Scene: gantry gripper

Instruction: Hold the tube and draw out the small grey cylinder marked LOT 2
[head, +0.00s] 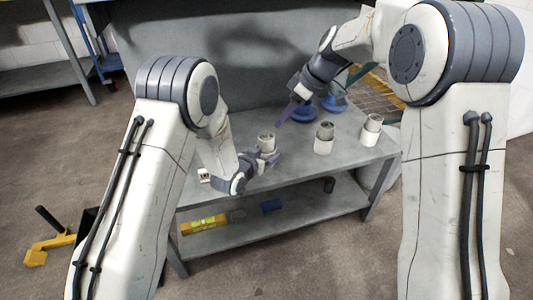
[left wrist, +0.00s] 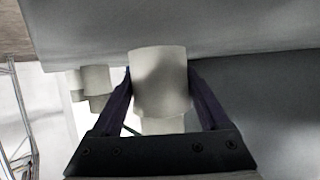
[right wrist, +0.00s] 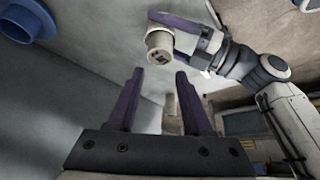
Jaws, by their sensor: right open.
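A white tube (head: 266,147) with a grey cylinder in its top stands at the near left of the table. My left gripper (head: 266,160) is shut around it from the side; its fingers lie against both sides in the left wrist view (left wrist: 160,85). In the right wrist view, the grey cylinder's end (right wrist: 159,54) bears dark marks too small to read. My right gripper (head: 290,112) is open and empty, above and behind the tube. Two similar tubes, one in the middle (head: 324,140) and one at the right (head: 371,130), stand apart; no LOT marks are legible.
The lower shelf (head: 280,222) carries a yellow level (head: 203,225) and small blocks. The front right tabletop is mostly clear.

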